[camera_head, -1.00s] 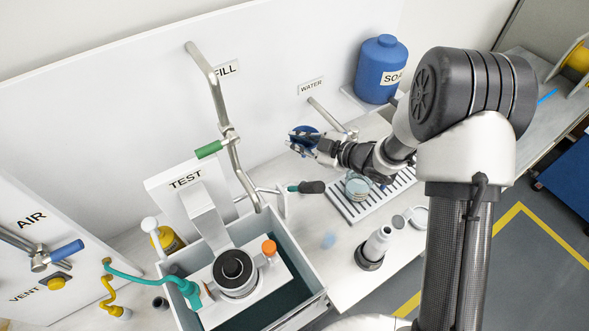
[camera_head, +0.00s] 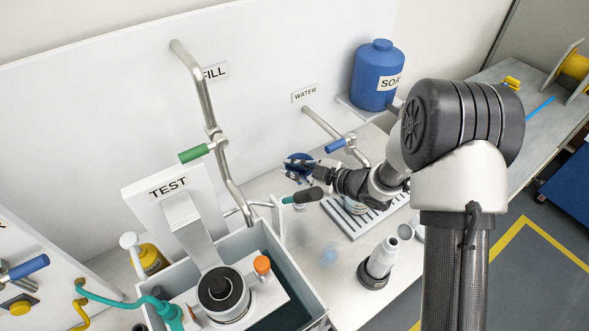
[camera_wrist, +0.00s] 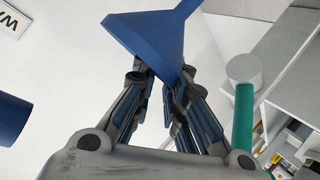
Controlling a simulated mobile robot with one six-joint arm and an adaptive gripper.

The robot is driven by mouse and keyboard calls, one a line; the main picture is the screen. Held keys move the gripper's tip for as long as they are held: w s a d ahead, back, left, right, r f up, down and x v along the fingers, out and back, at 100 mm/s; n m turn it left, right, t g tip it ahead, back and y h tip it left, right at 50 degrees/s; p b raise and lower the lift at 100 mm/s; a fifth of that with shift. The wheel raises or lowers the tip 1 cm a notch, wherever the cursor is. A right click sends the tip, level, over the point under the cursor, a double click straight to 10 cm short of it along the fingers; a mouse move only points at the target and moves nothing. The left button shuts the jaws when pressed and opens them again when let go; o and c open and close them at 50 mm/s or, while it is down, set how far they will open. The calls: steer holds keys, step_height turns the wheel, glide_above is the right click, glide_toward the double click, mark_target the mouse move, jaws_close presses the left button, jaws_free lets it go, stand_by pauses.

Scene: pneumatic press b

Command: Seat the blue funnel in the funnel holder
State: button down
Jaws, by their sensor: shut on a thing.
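The blue funnel (camera_head: 300,160) is held in the air in front of the white back wall, below the WATER label. My gripper (camera_head: 294,167) is shut on it, and its fingers partly hide it in the head view. In the wrist view the funnel (camera_wrist: 150,30) is tilted, its wide cone to the left and its stem toward the upper right. The fingertips (camera_wrist: 165,78) close on the cone's lower edge. I cannot tell for sure which fixture is the funnel holder.
The water tap's blue handle (camera_head: 335,146) is just right. A grey slatted tray (camera_head: 352,222) and a pale bottle in a black base (camera_head: 378,262) stand nearby. The test tank (camera_head: 310,300) is lower left.

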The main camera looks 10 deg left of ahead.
steer(key=shift+f+b, duration=2.3)
steer(key=shift+f, duration=0.6)
steer(key=shift+f+b, duration=1.05)
steer(key=shift+f, duration=0.2)
steer(key=shift+f+b, duration=0.3)
steer(key=shift+f, duration=0.7)
steer(key=c, duration=1.5)
jaws_free()
steer(key=shift+c, duration=0.2)
steer(key=shift+d, duration=0.1)
steer(key=v, duration=0.8)
steer(key=shift+r, duration=0.1)
